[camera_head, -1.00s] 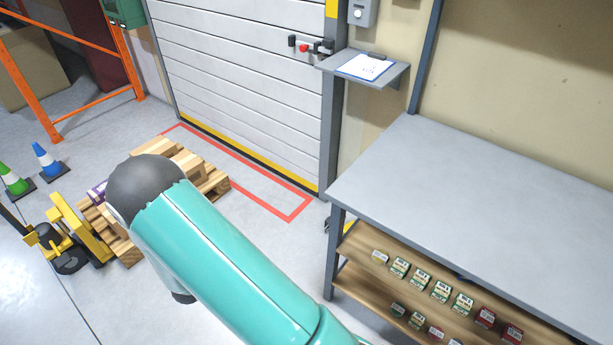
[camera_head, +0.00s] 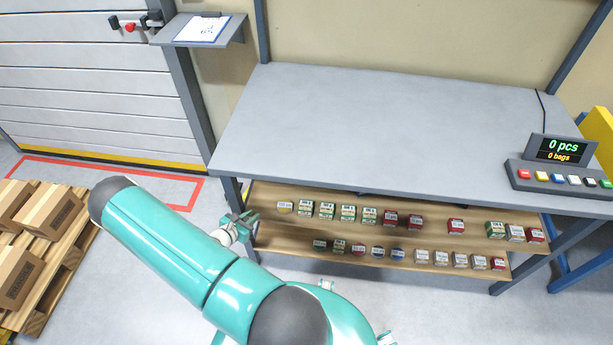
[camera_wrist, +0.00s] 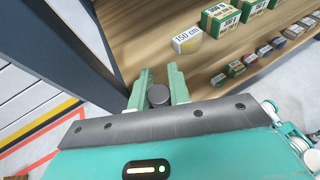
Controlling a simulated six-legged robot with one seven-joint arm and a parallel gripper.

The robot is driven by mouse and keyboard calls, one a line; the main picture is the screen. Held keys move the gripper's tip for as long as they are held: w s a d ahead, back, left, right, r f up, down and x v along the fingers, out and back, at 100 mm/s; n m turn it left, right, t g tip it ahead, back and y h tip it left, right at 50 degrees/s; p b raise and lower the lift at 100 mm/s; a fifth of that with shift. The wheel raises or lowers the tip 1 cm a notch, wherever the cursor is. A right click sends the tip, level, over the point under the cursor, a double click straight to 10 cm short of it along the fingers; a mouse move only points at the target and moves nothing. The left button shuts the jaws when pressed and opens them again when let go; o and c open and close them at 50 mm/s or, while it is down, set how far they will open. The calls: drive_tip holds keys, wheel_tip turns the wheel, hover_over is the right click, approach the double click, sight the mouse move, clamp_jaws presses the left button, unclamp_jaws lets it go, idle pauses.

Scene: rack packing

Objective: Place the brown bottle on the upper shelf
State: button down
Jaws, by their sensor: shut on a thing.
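My gripper (camera_wrist: 161,78) is shut on a dark grey, round-topped thing (camera_wrist: 158,96), seen end-on between its two fingers in the wrist view. This fits the bottle's cap, but its brown body is hidden. In the head view my gripper (camera_head: 238,226) is at the left end of the rack, beside the wooden upper shelf (camera_head: 310,192); the bottle cannot be made out there.
Several small labelled boxes (camera_head: 347,212) line the upper shelf, with a gap left of the yellow item. The lower shelf (camera_head: 290,244) holds more items. The grey tabletop (camera_head: 380,130) above is bare in the middle. A grey post (camera_head: 229,193) stands at the left end.

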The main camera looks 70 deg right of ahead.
hover_over(279, 194)
drive_tip(key=a, duration=0.1)
drive_tip(key=shift+s+d, duration=0.1)
drive_tip(key=shift+d, duration=0.4)
wheel_tip(279, 194, down, 3)
drive_tip(key=shift+r, duration=0.1)
drive_tip(key=shift+f, duration=0.3)
drive_tip(key=shift+f, duration=0.15)
drive_tip(key=c, duration=1.3)
unclamp_jaws()
